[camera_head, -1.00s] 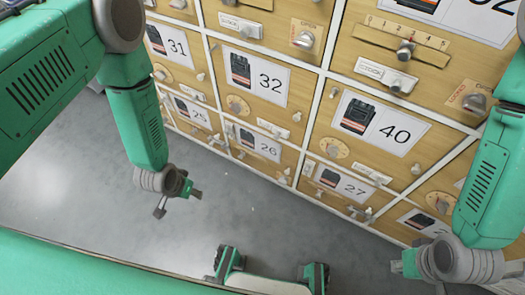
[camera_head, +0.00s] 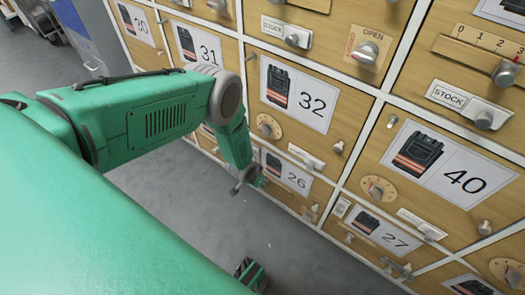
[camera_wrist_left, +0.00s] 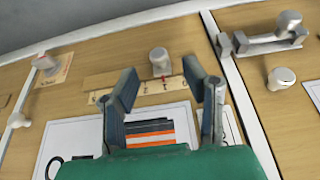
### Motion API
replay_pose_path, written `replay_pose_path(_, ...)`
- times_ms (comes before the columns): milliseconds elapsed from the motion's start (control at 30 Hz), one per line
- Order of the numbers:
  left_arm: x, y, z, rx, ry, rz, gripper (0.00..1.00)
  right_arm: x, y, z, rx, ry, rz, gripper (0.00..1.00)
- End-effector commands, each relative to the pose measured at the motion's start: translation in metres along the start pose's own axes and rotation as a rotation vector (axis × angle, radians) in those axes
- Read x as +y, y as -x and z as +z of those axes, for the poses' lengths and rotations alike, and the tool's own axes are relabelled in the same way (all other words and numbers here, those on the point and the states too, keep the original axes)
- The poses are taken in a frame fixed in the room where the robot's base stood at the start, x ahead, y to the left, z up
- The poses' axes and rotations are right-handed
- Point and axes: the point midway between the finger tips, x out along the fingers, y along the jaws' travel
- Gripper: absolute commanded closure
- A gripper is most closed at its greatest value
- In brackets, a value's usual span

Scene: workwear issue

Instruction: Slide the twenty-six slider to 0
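The door numbered 26 (camera_head: 288,178) is in the lower row in the head view, partly behind my left arm. My left gripper (camera_head: 246,184) is at its left side. In the left wrist view my left gripper (camera_wrist_left: 160,72) is open, its two fingers spread and empty. A grey slider knob (camera_wrist_left: 160,60) with a red pointer is ahead, between the fingertips in the picture. It sits on a wooden scale strip (camera_wrist_left: 98,82) whose numbers are partly hidden or unreadable. I cannot tell if the fingers touch the knob.
A dial (camera_head: 267,126) and a STOCK latch (camera_head: 306,157) are on door 32 above. In the wrist view, another knob (camera_wrist_left: 45,64) is at the left and a handle (camera_wrist_left: 268,42) at the right. Grey floor (camera_head: 185,195) is open below the cabinet.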

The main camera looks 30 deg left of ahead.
Motion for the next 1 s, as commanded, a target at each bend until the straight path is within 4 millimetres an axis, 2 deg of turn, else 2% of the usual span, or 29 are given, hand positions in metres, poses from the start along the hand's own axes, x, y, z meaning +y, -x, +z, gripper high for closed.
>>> replay_pose_path(33, 0.000, -0.015, 0.002, 0.000, 0.000, 0.000, 0.60, 0.000, -0.011, 0.001, 0.000, 0.001, 0.000, 1.00)
replay_pose_path(200, 0.001, -0.037, 0.001, 0.001, -0.002, -0.001, 0.60, 0.000, -0.025, 0.001, 0.000, 0.001, 0.000, 1.00)
replay_pose_path(400, 0.001, -0.045, -0.001, 0.001, -0.003, -0.002, 0.60, 0.000, -0.030, 0.002, 0.000, 0.000, 0.000, 1.00)
replay_pose_path(667, 0.001, -0.046, -0.001, 0.000, -0.002, -0.001, 0.60, 0.000, -0.029, 0.002, 0.000, 0.000, 0.000, 1.00)
replay_pose_path(800, 0.001, -0.046, -0.001, 0.000, -0.002, -0.001, 1.00, 0.000, -0.029, 0.002, 0.000, 0.000, 0.000, 1.00)
replay_pose_path(1000, -0.001, -0.046, 0.000, -0.001, -0.001, -0.002, 1.00, 0.000, -0.029, 0.002, 0.000, 0.000, 0.000, 1.00)
